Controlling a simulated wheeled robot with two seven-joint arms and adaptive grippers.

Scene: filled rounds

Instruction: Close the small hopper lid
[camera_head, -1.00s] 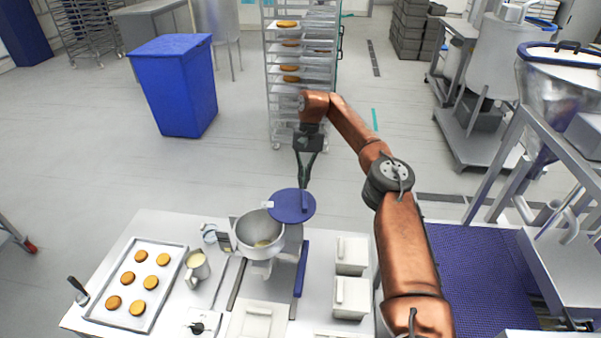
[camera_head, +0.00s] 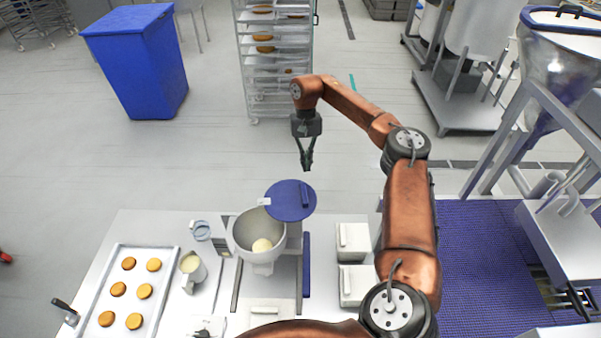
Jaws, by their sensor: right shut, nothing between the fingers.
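The small hopper (camera_head: 248,240) is a metal bowl on a stand on the white table, with a pale lump inside. Its round blue lid (camera_head: 283,203) stands open at the hopper's back right, leaving most of the bowl's mouth uncovered. A blue bar shows on the lid's right part, and a small pale tab is at its left edge. My right gripper (camera_head: 307,168) is shut and empty. It points down just behind and above the lid, and looks apart from it. My left gripper is not in view.
A tray (camera_head: 165,262) of round pastries, a jug (camera_head: 191,268) and a glass jar (camera_head: 201,230) stand left of the hopper. White containers (camera_head: 353,238) stand to its right. A rack (camera_head: 275,60) and a blue bin (camera_head: 140,62) are behind, with open floor between.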

